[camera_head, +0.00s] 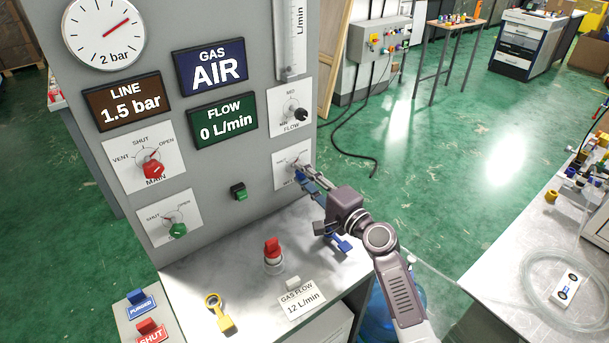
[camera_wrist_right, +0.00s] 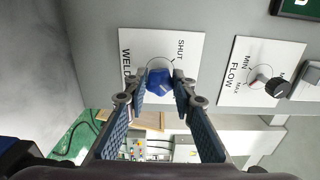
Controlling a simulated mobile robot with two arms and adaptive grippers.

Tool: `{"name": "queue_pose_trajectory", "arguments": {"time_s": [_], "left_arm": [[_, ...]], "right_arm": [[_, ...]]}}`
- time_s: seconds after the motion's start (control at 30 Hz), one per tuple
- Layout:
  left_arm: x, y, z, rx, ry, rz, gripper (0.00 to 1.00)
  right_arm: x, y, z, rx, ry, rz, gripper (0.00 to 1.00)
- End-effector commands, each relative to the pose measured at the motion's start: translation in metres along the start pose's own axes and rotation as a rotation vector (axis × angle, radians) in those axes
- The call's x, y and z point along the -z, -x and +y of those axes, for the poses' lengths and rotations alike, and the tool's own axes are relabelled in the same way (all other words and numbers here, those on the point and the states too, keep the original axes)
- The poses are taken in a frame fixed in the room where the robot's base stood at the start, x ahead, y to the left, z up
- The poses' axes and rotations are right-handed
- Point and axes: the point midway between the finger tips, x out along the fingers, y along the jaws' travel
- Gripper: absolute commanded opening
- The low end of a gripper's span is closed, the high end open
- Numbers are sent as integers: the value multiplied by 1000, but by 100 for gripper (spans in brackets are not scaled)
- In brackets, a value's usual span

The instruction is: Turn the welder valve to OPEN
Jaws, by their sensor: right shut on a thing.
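The welder valve is a blue knob (camera_wrist_right: 159,82) on a white plate in the right wrist view. In the head view its plate (camera_head: 286,161) is at the lower right of the grey panel, and my gripper largely hides the knob. My right gripper (camera_head: 306,174) reaches it from the right. In the right wrist view its two fingertips (camera_wrist_right: 163,78) are on either side of the knob, closed on it. The label SHUT shows beside the knob; the rest of the lettering is partly covered. I cannot tell the knob's exact pointing. My left gripper is not in view.
The panel carries a red MAIN knob (camera_head: 153,169), a green knob (camera_head: 178,230) and a black FLOW knob (camera_head: 301,115). The FLOW sign (camera_head: 222,120) reads 0 L/min. A red-topped button (camera_head: 273,251) and yellow tag (camera_head: 221,314) are on the ledge below.

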Motion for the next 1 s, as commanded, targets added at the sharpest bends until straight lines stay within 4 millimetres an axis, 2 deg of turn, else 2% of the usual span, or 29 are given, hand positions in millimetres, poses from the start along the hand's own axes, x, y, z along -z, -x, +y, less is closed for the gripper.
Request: {"name": "queue_pose_trajectory", "arguments": {"time_s": [0.47, 0.5, 0.63, 1.0], "left_arm": [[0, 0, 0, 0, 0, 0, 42], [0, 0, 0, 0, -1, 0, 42], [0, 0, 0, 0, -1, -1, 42], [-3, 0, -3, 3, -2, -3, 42]], "right_arm": [[0, 0, 2, -2, -15, 0, 0], [0, 0, 2, -2, -14, 0, 27], [0, 0, 1, -2, -13, 0, 41], [0, 4, 1, -2, -12, 1, 42]]}}
